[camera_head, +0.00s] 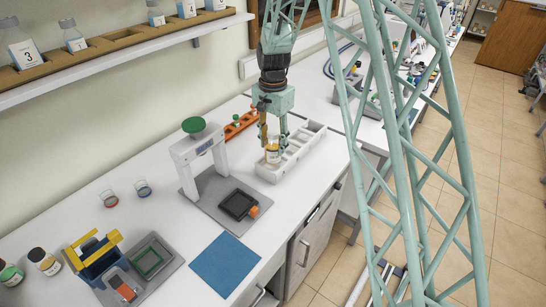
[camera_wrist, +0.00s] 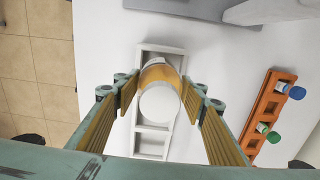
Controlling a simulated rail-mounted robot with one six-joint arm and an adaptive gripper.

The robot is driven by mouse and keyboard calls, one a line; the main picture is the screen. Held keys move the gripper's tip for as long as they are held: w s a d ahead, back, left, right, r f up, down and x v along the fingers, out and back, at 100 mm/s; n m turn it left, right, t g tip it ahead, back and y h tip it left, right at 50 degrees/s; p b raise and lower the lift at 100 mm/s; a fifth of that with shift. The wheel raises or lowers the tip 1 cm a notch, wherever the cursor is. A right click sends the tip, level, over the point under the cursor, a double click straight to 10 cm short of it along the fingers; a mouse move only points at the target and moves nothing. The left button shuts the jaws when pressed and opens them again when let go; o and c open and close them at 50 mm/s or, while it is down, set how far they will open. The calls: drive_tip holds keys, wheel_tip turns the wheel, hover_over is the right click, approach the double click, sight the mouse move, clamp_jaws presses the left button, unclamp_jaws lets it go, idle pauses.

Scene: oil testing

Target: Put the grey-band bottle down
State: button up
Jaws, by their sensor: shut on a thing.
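My gripper (camera_head: 274,140) points straight down over the white compartment rack (camera_head: 310,131) and is shut on an upright bottle (camera_head: 272,155) with amber contents and a pale label. In the wrist view my gripper (camera_wrist: 160,98) has its ribbed yellow pads on both sides of the bottle (camera_wrist: 159,104), whose round white top faces the camera. The bottle is at the near-end compartment of the rack (camera_wrist: 152,145). I cannot tell whether its base touches the compartment floor. The grey band cannot be made out.
An orange rack (camera_head: 240,125) with small capped vials stands behind the white rack. A grey stand with a green top (camera_head: 194,125) is to the left. A blue mat (camera_head: 226,264) lies in front. Two bottles (camera_head: 44,262) (camera_head: 10,272) stand far left. A wall shelf (camera_head: 120,48) holds bottles.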

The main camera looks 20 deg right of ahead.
sight(273, 132)
drive_tip(key=shift+f, duration=0.95)
drive_tip(key=shift+f, duration=0.1)
drive_tip(key=shift+f, duration=1.75)
drive_tip(key=shift+f, duration=0.2)
drive_tip(key=o, duration=1.1)
drive_tip(key=shift+o, duration=0.2)
drive_tip(key=shift+r, duration=0.15)
wheel_tip(273, 132, up, 12)
drive_tip(key=shift+r, duration=0.1)
